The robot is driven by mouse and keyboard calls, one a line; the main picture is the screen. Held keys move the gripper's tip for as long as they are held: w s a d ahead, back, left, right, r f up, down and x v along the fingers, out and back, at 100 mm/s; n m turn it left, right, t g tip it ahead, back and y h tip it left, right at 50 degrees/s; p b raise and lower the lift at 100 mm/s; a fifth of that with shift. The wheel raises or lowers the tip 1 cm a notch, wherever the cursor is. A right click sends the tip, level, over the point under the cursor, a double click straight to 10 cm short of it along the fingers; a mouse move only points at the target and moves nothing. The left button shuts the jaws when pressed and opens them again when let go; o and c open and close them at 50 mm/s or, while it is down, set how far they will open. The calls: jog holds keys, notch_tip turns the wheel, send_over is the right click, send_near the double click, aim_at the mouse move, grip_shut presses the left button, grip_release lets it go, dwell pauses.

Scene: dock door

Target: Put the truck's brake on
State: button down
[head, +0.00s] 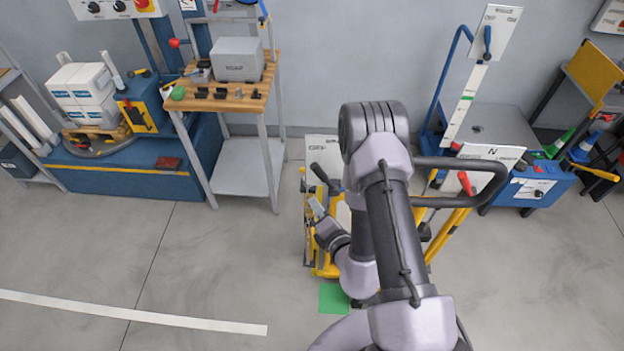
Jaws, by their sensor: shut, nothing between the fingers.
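A yellow-framed truck (447,236) stands in the middle of the floor, largely hidden behind my arm. A dark loop handle (500,180) sticks out to the right of my arm. A red-tipped lever (465,183) shows inside the loop, near a white plate (490,152) with a dark mark. I cannot tell from here whether this lever is the brake or how it is set. My gripper (314,206) is small in view at the truck's left side, shut and empty. I cannot tell whether it touches the truck.
A wooden-topped bench (228,104) with a grey box stands at the back left, beside a blue station (125,180). A blue-handled trolley (500,118) and a blue unit (535,190) are at the right. A green patch (333,298) lies on the floor. The left foreground floor is clear.

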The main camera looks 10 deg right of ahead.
aim_at(325, 179)
jog(key=w+d+b, duration=0.1)
jog(key=w, duration=0.8)
jog(key=shift+w+d+f, duration=0.15)
jog(key=shift+d+f, duration=0.1)
jog(key=shift+d, duration=0.1)
jog(key=shift+d, duration=0.1)
